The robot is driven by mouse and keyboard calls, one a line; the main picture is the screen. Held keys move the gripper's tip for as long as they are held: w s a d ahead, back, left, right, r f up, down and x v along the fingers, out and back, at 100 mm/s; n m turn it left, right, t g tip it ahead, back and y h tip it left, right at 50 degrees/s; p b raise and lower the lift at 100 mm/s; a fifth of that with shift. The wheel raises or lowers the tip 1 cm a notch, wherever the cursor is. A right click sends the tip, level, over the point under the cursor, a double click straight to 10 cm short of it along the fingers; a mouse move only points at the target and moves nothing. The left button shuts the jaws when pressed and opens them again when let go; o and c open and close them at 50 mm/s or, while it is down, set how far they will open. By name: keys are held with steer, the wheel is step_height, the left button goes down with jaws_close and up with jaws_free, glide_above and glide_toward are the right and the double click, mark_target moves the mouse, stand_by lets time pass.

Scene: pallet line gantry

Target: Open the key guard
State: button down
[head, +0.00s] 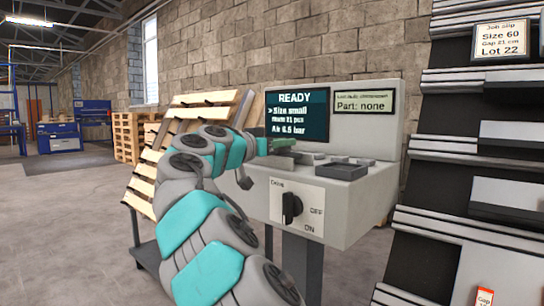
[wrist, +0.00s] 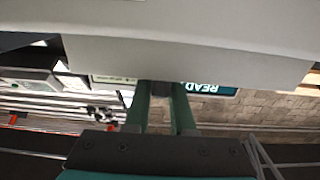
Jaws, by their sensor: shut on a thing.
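The grey console (head: 335,215) has a sloping top with dark grey key blocks (head: 349,171). My gripper (head: 289,150) is at the left of this top, below the screen, its green fingers partly hidden by my wrist. In the wrist view the two green fingers (wrist: 162,92) are shut on a small dark grey piece (wrist: 160,88). It appears to be part of the key guard; its outline and how far it is raised cannot be made out.
The screen (head: 297,113) reads READY, Size small. A smaller display (head: 362,102) reads Part: none. A black knob (head: 291,208) with OFF and ON marks is on the console front. Slatted pallets (head: 170,150) lean at left; a dark rack (head: 470,200) stands close at right.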

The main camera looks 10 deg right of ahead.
steer(key=shift+s+d+b, duration=0.4)
steer(key=shift+s+d, duration=0.15)
steer(key=shift+s, duration=0.25)
steer(key=c, duration=0.8)
jaws_free()
steer(key=shift+o, duration=0.2)
steer(key=v, duration=0.8)
steer(key=shift+d, duration=0.1)
